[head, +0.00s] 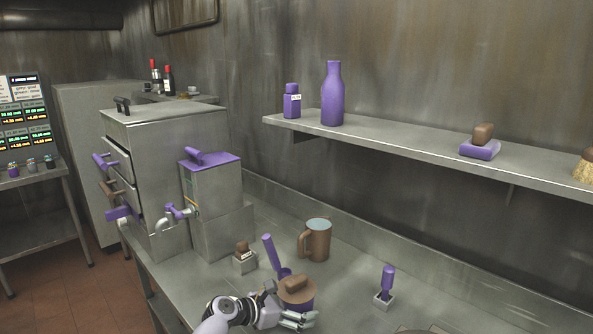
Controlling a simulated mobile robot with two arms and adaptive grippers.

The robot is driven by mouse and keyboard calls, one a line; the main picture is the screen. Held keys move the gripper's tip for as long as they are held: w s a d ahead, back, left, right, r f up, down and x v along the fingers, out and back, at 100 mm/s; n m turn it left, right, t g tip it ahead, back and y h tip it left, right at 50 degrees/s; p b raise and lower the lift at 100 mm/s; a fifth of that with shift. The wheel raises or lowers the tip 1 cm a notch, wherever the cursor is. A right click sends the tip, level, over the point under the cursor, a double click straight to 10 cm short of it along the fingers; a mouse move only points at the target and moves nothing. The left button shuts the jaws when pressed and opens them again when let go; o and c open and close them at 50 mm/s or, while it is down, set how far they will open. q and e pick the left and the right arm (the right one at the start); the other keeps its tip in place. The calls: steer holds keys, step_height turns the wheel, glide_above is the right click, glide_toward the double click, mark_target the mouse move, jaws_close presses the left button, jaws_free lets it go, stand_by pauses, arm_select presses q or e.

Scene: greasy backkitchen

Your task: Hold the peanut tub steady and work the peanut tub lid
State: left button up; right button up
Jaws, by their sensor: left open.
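A small purple tub with a brown lid, which I take to be the peanut tub (309,302), stands on the metal counter at the bottom middle. The brown peanut tub lid (296,289) sits on top of it and has a raised brown grip. My left gripper (294,314) is open at the tub's near left side, with its grey fingers in front of the tub's lower part. The fingers hide that part, and I cannot tell whether they touch it. My right gripper is out of view.
A purple-handled scoop (271,252) stands just behind the tub, and a brown mug (317,241) stands further back. A small block with a brown knob (244,258) is to the left. A purple-handled tool in a holder (386,287) is to the right. A metal dispenser (216,190) stands behind left.

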arm_select(q)
steer(key=v, duration=1.2)
